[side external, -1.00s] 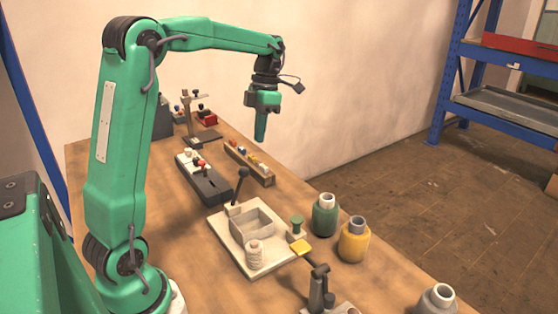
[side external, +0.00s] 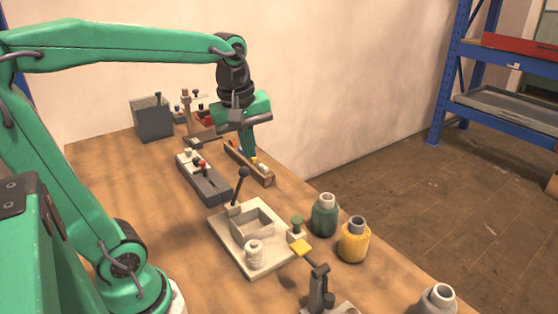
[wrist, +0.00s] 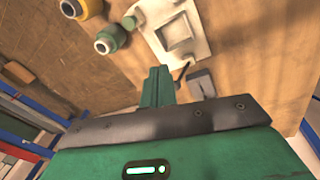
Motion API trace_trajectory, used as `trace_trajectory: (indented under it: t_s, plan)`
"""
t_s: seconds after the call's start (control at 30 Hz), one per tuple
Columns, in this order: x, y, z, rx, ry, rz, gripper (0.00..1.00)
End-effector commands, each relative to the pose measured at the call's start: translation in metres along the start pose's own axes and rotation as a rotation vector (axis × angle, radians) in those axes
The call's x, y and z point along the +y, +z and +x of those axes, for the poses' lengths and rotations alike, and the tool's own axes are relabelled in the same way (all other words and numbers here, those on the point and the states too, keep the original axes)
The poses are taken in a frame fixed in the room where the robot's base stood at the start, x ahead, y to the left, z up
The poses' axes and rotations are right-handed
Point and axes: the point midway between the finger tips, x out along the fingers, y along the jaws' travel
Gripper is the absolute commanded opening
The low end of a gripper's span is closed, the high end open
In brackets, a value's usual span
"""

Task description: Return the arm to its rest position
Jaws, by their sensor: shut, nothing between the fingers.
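My gripper (side external: 250,153) hangs fingers-down in the side view, over the back part of the wooden table (side external: 120,185). Its fingers are shut and empty. Their tips overlap the small wooden rack (side external: 262,176) in the picture; I cannot tell how much height lies between them. In the wrist view the shut fingers (wrist: 157,80) point toward the table, with the cream plate fixture (wrist: 152,18) beyond them.
The cream fixture (side external: 222,238) with a black lever stands mid-table. A grey switch block (side external: 210,188) is behind it. A green bottle (side external: 325,217) and a yellow bottle (side external: 354,242) stand right. A grey bin (side external: 151,122) is at the back. The left of the table is clear.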

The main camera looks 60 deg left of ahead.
Motion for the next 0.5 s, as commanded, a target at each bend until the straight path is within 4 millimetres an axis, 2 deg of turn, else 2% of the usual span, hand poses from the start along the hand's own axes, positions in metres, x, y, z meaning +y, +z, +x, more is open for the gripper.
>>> trace_trajectory:
  t_s: [0.5]
  plan:
    - [-0.041,0.051,0.006,0.141,0.172,0.847,0.0]
